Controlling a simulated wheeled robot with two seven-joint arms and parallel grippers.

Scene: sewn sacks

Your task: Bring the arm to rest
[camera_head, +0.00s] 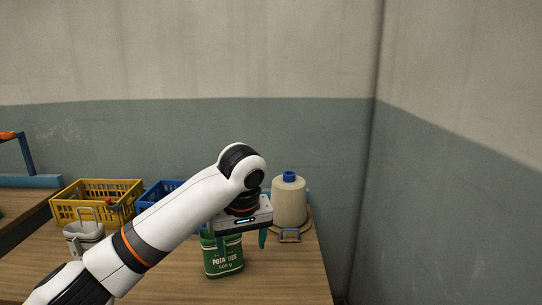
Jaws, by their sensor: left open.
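My left arm comes in from the lower left, and its left gripper (242,241) points down over the table (284,277). The gripper is open, with its two green fingers apart. A green sack (224,265) labelled "POTATOES 500 g" stands upright on the table below the gripper. The left finger overlaps the sack's top in the picture, and the right finger is clear of it to the right. I cannot tell whether the left finger touches the sack. The gripper body hides part of the sack's top. My right gripper is not in view.
A cream thread cone (289,203) with a blue top stands right of the gripper. A yellow crate (88,212) and a partly hidden blue crate (157,193) stand at the back left. A whitish container (82,236) is near the arm. Walls close off the back and right.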

